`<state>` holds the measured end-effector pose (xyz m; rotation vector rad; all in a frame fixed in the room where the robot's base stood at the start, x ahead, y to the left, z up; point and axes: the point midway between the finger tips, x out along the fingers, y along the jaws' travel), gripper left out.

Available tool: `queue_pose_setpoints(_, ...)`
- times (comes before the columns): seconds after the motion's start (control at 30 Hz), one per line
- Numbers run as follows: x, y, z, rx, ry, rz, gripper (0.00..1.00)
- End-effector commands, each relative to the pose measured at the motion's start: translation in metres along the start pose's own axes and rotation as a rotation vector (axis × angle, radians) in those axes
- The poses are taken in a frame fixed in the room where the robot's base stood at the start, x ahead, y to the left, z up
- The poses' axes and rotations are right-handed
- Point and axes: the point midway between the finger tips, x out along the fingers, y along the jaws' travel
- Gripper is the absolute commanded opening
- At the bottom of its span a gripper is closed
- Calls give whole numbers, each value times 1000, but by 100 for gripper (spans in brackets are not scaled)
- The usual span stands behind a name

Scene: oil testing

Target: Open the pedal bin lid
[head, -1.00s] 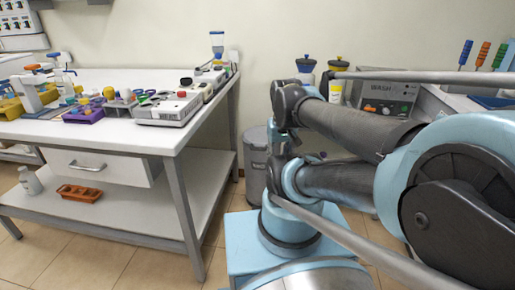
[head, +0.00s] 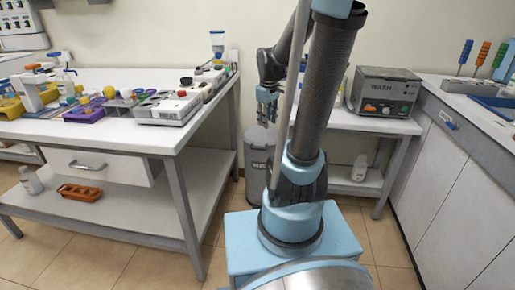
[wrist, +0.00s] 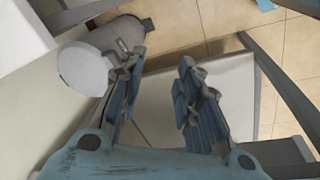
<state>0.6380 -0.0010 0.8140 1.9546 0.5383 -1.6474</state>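The pedal bin (head: 256,172) is a grey cylinder marked "WASTE" on the floor between the left table and the back bench. In the wrist view the bin (wrist: 122,33) lies at upper left. Its pale round lid (wrist: 82,70) looks shut, and a dark pedal (wrist: 148,25) juts out at its base. My gripper (head: 267,107) hangs above the bin in the head view. In the wrist view my gripper (wrist: 160,78) is open with nothing between its blue-padded fingers. The left finger overlaps the lid's right edge in the picture; I cannot tell whether they touch.
The left table (head: 130,139) with its lower shelf stands close to the bin. A wash machine (head: 384,92) sits on the back bench, with a white bottle (head: 360,168) below it. White cabinets (head: 455,190) line the right. Tiled floor (head: 380,235) is free in front of the bench.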

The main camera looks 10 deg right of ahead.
Motion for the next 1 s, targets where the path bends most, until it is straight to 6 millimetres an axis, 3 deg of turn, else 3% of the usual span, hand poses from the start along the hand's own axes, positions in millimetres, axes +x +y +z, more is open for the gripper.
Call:
queue_pose_setpoints(0.27, 32, 40, -57, -195, -9, 3, 31)
queue_pose_setpoints(0.6, 90, 81, -118, -433, -22, 6, 31)
queue_pose_setpoints(0.8, 121, 96, -141, -533, -27, 6, 31)
queue_pose_setpoints(1.0, 135, 101, -149, -574, -29, 6, 31)
